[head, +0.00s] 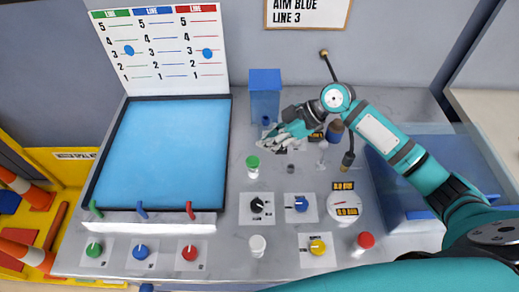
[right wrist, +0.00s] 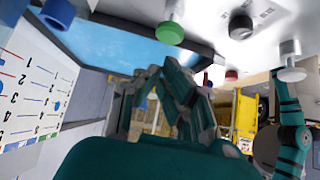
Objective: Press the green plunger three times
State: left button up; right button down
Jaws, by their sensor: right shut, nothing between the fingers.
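The green plunger (head: 252,162) stands upright on the grey panel in the head view, a green cap on a pale stem. It also shows at the top of the right wrist view (right wrist: 170,33). My right gripper (head: 266,143) is shut and empty. In the head view it appears just above and right of the green cap, with a small gap in the picture; its height over the panel is hard to judge. Its dark fingers fill the middle of the right wrist view (right wrist: 172,75). My left gripper is not in view.
A blue box (head: 265,85) stands behind the gripper. A white plunger (head: 258,243), a red one (head: 365,241) and several knobs, including a black one (head: 257,206), lie nearer. A blue tray (head: 162,145) is left. A hose end (head: 347,159) stands right.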

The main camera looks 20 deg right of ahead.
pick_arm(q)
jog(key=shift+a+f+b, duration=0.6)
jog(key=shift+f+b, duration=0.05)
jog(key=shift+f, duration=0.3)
pick_arm(e)
jog(key=v, duration=0.5)
jog(key=shift+a+r, duration=0.1)
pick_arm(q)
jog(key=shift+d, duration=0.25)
pick_arm(e)
jog(key=shift+a, duration=0.1)
